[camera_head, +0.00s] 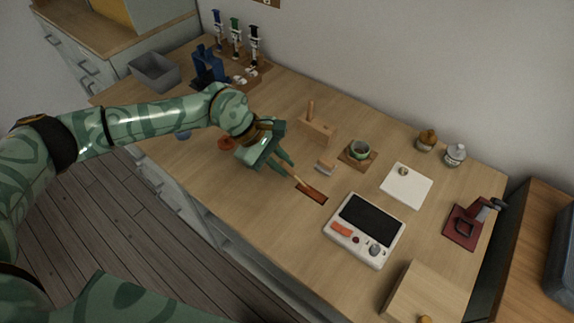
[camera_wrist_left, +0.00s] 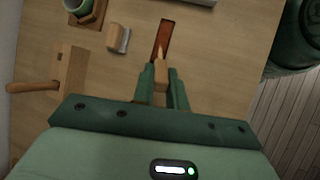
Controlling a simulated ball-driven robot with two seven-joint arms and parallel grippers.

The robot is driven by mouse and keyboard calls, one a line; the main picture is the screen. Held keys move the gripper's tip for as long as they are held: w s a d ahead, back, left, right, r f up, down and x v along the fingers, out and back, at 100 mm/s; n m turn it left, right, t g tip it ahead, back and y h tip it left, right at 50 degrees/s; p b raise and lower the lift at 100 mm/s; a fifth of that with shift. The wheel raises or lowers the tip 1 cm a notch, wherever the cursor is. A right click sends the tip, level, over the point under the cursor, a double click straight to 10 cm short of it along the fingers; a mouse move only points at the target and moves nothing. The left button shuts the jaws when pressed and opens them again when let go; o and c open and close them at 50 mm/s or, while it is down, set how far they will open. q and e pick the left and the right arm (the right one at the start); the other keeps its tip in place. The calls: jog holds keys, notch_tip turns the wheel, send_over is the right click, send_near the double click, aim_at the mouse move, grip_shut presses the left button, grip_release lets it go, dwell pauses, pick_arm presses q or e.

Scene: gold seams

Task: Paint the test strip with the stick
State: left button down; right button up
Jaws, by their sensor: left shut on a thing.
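My left gripper (camera_head: 286,168) is over the middle of the table, pointing down at a slant. In the left wrist view the gripper (camera_wrist_left: 162,78) is shut on a thin light wooden stick (camera_wrist_left: 160,60). The stick (camera_head: 298,180) also shows in the head view, sticking out past the fingertips. The test strip (camera_head: 314,195) is a narrow, dark reddish-brown piece lying flat on the table. It also shows in the left wrist view (camera_wrist_left: 163,32). The stick's tip is at the strip's near end; I cannot tell whether it touches. My right gripper is not in view.
A small scraper-like block (camera_head: 325,165) lies just behind the strip. A green cup (camera_head: 359,150) and a wooden block with a peg (camera_head: 316,128) stand farther back. A white device with a dark panel (camera_head: 364,229) is to the right. Bare tabletop lies left of the strip.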

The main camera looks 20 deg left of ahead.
pick_arm(q)
jog(key=shift+w+a+f, duration=0.1)
jog(key=shift+w+a, duration=0.1)
jog(key=shift+a, duration=0.3)
jog(key=shift+r+p, duration=1.65)
jog(key=shift+r, duration=1.4)
jog(key=shift+r+p, duration=1)
jog(key=shift+r, duration=0.6)
jog(key=shift+f, duration=0.1)
